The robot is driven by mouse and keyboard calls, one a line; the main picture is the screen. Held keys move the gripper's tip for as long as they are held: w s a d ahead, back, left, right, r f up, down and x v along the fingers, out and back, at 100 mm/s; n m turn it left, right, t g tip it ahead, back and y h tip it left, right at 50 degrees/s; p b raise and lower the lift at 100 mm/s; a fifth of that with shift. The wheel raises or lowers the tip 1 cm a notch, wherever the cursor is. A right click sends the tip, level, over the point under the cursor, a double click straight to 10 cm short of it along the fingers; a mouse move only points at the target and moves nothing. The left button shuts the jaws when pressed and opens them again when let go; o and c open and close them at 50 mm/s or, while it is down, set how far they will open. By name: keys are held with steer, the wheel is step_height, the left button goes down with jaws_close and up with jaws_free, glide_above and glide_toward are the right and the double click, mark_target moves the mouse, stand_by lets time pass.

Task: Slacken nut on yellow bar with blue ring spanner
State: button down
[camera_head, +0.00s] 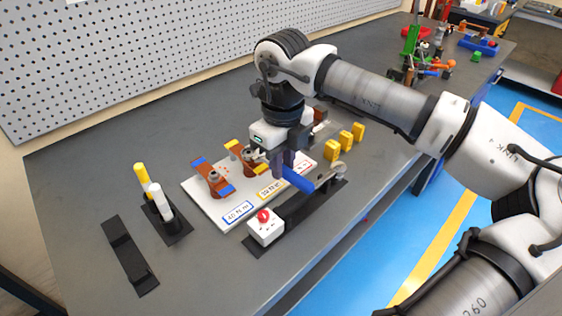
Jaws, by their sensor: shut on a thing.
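The blue ring spanner (298,180) is held in my gripper (287,170), which is shut on it. Its blue handle sticks out to the lower right of the fingers. The yellow bar (233,146), a copper-coloured bar with yellow ends, stands on the white board (232,205). Grey metal shows at the upper left of the fingers, close to the yellow bar's nut. I cannot tell whether the spanner's ring sits around the nut. My gripper hides part of the bar's right side.
A blue-ended bar (213,177) stands left of the yellow one. A white box with a red knob (265,226) is in front. Yellow blocks (345,140) lie to the right. A holder with yellow and white pegs (164,215) and a black tray (130,255) are at left.

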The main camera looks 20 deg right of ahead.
steer(key=shift+w+d+n, duration=0.2)
steer(key=shift+d+n, duration=0.25)
steer(key=shift+n, duration=0.05)
steer(key=shift+r, duration=0.15)
steer(key=shift+r+p, duration=1.45)
steer(key=shift+r, duration=0.9)
